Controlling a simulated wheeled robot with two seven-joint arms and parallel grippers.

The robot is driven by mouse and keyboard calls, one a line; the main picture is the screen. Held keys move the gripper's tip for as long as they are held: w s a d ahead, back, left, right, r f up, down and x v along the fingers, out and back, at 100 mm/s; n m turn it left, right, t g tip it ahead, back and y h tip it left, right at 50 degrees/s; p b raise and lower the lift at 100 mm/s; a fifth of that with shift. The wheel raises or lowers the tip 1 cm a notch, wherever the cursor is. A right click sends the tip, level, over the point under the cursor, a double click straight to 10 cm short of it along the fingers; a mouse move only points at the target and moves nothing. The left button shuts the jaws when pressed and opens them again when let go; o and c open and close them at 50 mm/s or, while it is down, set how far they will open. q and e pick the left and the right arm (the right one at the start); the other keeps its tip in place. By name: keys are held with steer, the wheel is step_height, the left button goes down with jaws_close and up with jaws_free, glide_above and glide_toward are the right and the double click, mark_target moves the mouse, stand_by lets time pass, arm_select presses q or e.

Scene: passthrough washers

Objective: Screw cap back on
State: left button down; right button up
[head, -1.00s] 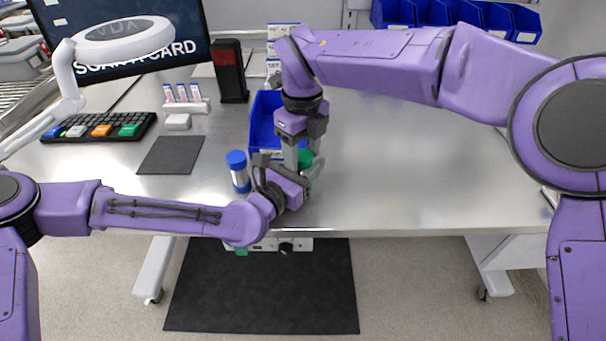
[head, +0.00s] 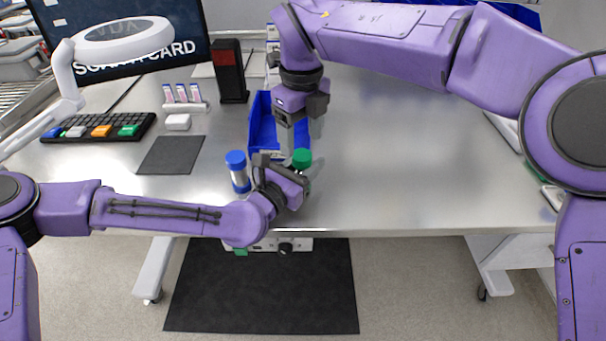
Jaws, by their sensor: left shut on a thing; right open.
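A green cap (head: 302,157) sits at the top of a container that my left gripper (head: 299,180) is shut on. The container's body is mostly hidden by the gripper, and I cannot tell how tightly the cap sits. My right gripper (head: 301,132) is open and empty just above the green cap, pointing down and apart from it. A clear tube with a blue cap (head: 236,158) stands upright on the table to the left of my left gripper.
A blue bin (head: 262,115) stands behind the grippers. The table (head: 420,170) is clear on the right.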

arm_select(q)
steer(key=shift+f, duration=0.1)
arm_select(e)
steer(key=shift+o, duration=0.3)
steer(key=shift+r, duration=0.1)
steer(key=o, duration=0.5)
arm_select(q)
steer(key=c, duration=0.6)
jaws_free()
arm_select(e)
step_height(320, 180, up, 12)
arm_select(q)
steer(key=b+v, duration=0.2)
steer(key=v, duration=0.7)
steer(key=shift+s+a, duration=0.2)
steer(key=shift+a, duration=0.05)
steer(key=shift+s+a, duration=0.2)
steer(key=shift+s, duration=0.2)
arm_select(e)
steer(key=shift+f, duration=1.3)
